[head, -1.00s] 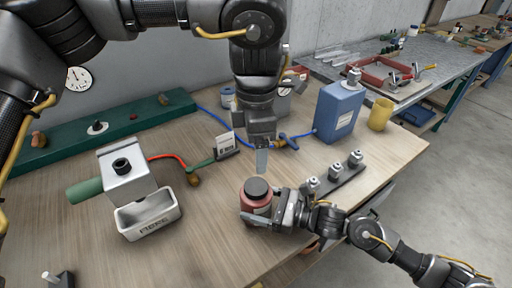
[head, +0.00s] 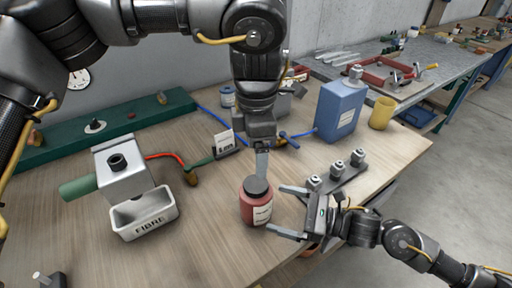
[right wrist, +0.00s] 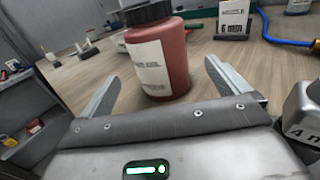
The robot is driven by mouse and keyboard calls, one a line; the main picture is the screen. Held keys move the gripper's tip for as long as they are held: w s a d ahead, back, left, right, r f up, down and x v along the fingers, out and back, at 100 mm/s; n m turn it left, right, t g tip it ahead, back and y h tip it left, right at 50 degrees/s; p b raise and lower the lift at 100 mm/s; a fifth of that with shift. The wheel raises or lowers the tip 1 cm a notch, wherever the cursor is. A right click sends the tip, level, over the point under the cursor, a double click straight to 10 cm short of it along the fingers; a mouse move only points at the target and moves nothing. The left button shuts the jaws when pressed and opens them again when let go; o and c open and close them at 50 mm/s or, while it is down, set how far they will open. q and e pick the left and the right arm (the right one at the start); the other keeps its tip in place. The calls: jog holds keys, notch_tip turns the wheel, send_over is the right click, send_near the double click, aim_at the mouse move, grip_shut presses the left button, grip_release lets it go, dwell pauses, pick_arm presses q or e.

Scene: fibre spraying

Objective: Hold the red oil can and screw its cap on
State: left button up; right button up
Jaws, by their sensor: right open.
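The red oil can (head: 262,212) stands upright on the wooden table, its pale label facing right; it also shows in the right wrist view (right wrist: 162,62). A black cap (head: 257,186) sits on its top. Whether the cap is tight cannot be told. My right gripper (head: 281,211) is open and empty just right of the can, jaws pointing at it. My left gripper (head: 262,165) points down just behind and above the cap. Its fingers overlap edge-on, so their gap and any contact with the cap are hidden.
A row of metal nozzles (head: 338,170) on a dark bar lies right of the can, close to my right gripper. A blue can (head: 340,112) and yellow cup (head: 380,114) stand behind it. The FIBRE bin (head: 146,214) is at left; table between bin and can is clear.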

jog(key=shift+b+v, duration=0.4)
jog(key=shift+v, duration=1.45)
jog(key=shift+a, duration=0.1)
